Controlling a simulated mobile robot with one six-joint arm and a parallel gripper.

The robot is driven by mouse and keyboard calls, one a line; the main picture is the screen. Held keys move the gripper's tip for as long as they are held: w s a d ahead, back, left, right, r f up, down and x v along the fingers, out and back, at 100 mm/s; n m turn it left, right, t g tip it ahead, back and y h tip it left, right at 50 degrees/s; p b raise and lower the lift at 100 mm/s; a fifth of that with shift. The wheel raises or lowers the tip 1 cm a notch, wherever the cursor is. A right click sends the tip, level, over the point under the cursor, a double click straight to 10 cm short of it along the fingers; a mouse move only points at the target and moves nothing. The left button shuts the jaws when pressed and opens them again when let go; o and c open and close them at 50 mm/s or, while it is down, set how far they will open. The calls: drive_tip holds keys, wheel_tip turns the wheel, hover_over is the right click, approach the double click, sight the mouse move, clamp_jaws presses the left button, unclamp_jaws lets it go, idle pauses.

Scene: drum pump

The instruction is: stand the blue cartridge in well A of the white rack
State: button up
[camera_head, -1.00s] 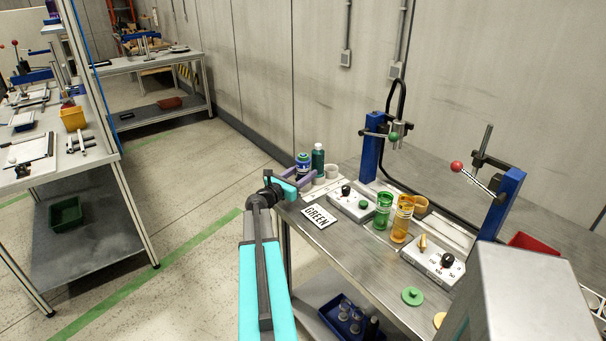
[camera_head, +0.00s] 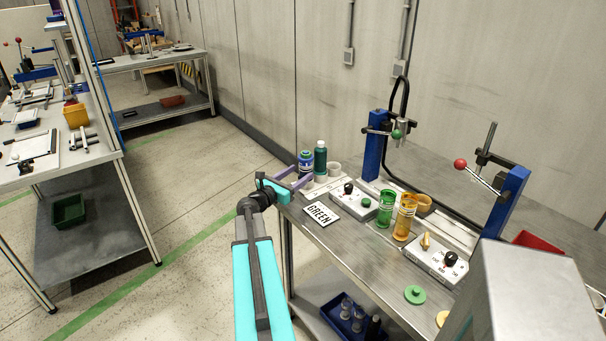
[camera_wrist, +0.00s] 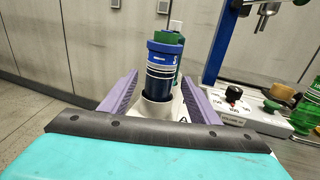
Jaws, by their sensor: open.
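The blue cartridge (camera_wrist: 162,72) stands upright in a round white well of the white rack (camera_wrist: 153,108) in the wrist view. A dark letter that looks like an A shows on the rack just right of that well. In the head view the cartridge (camera_head: 305,162) is at the table's far left end, beside the rack's white cups (camera_head: 335,169). My gripper (camera_wrist: 160,78) is open, its purple fingers to the left and right of the cartridge with gaps on both sides. In the head view my gripper (camera_head: 293,183) is just in front of it. The cartridge's lower end is hidden inside the well.
A dark green bottle (camera_head: 320,158) stands close behind the cartridge. A blue press post (camera_head: 374,150) rises behind. The floor left of the table is clear.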

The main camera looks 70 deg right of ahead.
drive_tip(key=b+v, duration=0.1)
drive_tip(key=v, duration=0.6)
drive_tip(key=shift+a+b, duration=0.2)
drive_tip(key=shift+b, duration=0.1)
idle(0.4)
